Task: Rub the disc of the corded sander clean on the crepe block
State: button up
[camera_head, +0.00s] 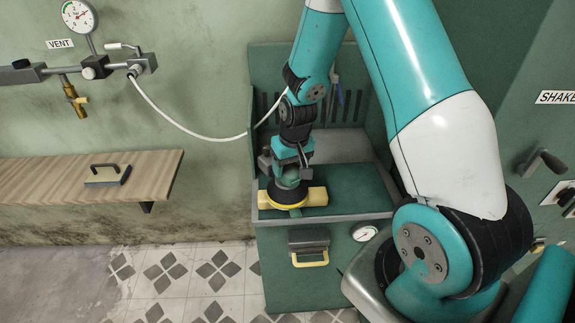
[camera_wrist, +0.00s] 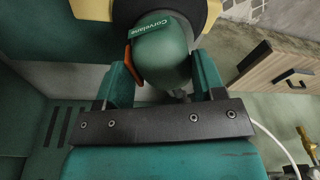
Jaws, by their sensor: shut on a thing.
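In the wrist view, the green sander body (camera_wrist: 165,68) sits between the two teal fingers. The pale yellow crepe block (camera_head: 317,196) lies under the sander and shows at its right side; its ends also show in the wrist view (camera_wrist: 92,10). The disc face is hidden, so I cannot tell whether it touches the block or is clean.
The green bench (camera_head: 346,188) has a raised, slotted back and a low rim. A white hose (camera_head: 190,130) runs from the wall fitting towards the bench. A wooden shelf (camera_head: 60,182) with a black-handled block (camera_head: 106,175) is at left. The bench top right of the block is clear.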

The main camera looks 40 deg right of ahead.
jog(key=shift+w+a, duration=0.5)
jog(key=shift+a, duration=0.2)
jog(key=shift+w+a, duration=0.45)
jog(key=shift+a, duration=0.2)
jog(key=shift+s+d, duration=0.5)
jog(key=shift+d, duration=0.25)
jog(key=shift+s+d, duration=0.5)
jog(key=shift+d, duration=0.2)
jog(key=shift+w+a, duration=0.5)
jog(key=shift+a, duration=0.25)
jog(key=shift+w+a, duration=0.5)
jog(key=shift+a, duration=0.2)
jog(key=shift+s+d, duration=0.5)
jog(key=shift+d, duration=0.25)
jog(key=shift+s+d, duration=0.5)
jog(key=shift+d, duration=0.2)
jog(key=shift+r, duration=0.2)
notch_tip(320, 180, up, 9)
jog(key=p, duration=0.7)
jog(key=shift+f, duration=0.1)
